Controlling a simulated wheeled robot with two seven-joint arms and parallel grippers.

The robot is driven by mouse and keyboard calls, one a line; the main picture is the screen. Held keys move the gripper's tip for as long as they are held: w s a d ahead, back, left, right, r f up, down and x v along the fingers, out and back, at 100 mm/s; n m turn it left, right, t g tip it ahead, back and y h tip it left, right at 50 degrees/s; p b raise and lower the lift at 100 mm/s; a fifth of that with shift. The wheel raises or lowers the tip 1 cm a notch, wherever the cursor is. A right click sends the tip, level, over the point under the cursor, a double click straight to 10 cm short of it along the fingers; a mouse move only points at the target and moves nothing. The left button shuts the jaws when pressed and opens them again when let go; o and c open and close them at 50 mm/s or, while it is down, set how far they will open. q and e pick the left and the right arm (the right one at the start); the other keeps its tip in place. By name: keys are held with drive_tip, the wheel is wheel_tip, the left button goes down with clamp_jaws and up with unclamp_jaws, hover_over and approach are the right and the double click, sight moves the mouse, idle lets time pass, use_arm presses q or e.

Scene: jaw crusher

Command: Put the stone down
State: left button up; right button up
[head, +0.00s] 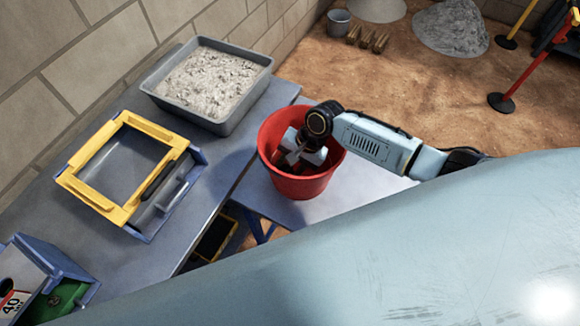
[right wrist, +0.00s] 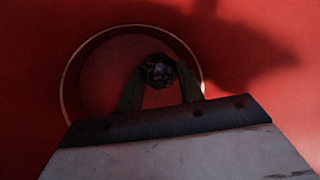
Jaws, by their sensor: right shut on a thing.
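My right gripper (head: 300,158) reaches down into a red bucket (head: 301,187), which stands upright on a light table. In the right wrist view, the gripper (right wrist: 160,88) is shut on a small dark stone (right wrist: 158,69), held between its fingertips. The bucket's round bottom (right wrist: 104,84) shows behind the stone; I cannot tell whether the stone touches it. In the head view the stone itself cannot be made out inside the bucket. My left gripper is not in view.
A grey tray of pale gravel (head: 244,108) stands on the grey bench (head: 100,248) left of the bucket. A yellow-and-blue frame (head: 98,205) and a blue box with a green part (head: 42,290) are also there. A grey pail (head: 338,22) stands on the sandy ground behind.

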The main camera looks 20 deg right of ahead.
drive_tip(key=shift+f, duration=0.6)
drive_tip(key=shift+f, duration=0.2)
drive_tip(key=shift+s+f, duration=0.4)
drive_tip(key=shift+f, duration=0.1)
drive_tip(key=o, duration=1.1)
drive_tip(key=shift+r, duration=0.25)
drive_tip(key=v, duration=0.4)
drive_tip(key=p+v, duration=0.1)
drive_tip(key=v, duration=0.8)
drive_tip(key=shift+w+a+p, duration=0.25)
drive_tip(key=shift+w+p, duration=0.1)
drive_tip(key=shift+w, duration=0.05)
